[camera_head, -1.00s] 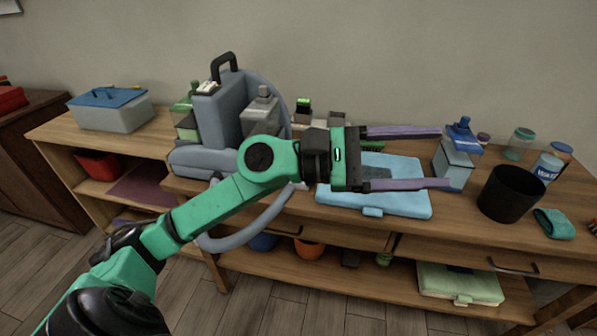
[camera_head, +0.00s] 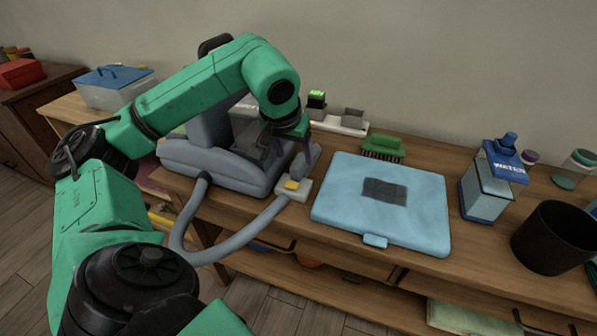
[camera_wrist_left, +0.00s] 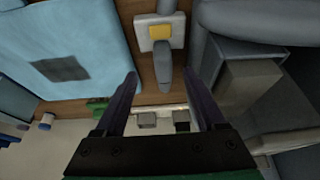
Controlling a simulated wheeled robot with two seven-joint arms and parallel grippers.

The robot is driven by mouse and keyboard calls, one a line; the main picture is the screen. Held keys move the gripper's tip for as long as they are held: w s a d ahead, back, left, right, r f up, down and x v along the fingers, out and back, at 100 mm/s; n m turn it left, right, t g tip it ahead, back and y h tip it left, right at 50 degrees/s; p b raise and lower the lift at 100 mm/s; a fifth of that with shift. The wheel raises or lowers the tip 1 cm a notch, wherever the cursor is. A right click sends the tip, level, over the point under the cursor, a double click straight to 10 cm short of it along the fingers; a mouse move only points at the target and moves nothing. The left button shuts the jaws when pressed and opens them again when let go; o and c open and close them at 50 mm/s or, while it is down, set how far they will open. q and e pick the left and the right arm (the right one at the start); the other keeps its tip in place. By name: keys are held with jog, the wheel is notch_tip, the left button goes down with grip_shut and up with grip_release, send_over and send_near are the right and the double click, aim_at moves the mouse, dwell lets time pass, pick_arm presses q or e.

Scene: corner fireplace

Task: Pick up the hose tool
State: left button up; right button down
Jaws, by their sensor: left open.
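The hose tool shows in the head view as a small pale head (camera_head: 293,188) with a yellow patch, at the end of a grey hose. It rests on the table between the grey machine (camera_head: 222,165) and a light blue case. In the left wrist view its white and yellow head and grey handle (camera_wrist_left: 163,70) lie at the top middle. My left gripper (camera_head: 294,160) points down over the tool, partly hidden by my arm. In the left wrist view the open purple fingers (camera_wrist_left: 162,80) stand on either side of the handle, with gaps. My right gripper is not in view.
The blue case (camera_head: 425,205) lies flat to the right of the tool. A green brush (camera_head: 382,148) and a pale holder (camera_head: 340,126) are behind. The hose (camera_head: 235,245) loops over the table's front edge.

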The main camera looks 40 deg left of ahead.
aim_at(296, 165)
pick_arm(q)
jog(key=x, duration=0.8)
jog(key=shift+s+a, duration=0.1)
jog(key=shift+a, duration=0.15)
jog(key=shift+r, duration=0.1)
grip_shut()
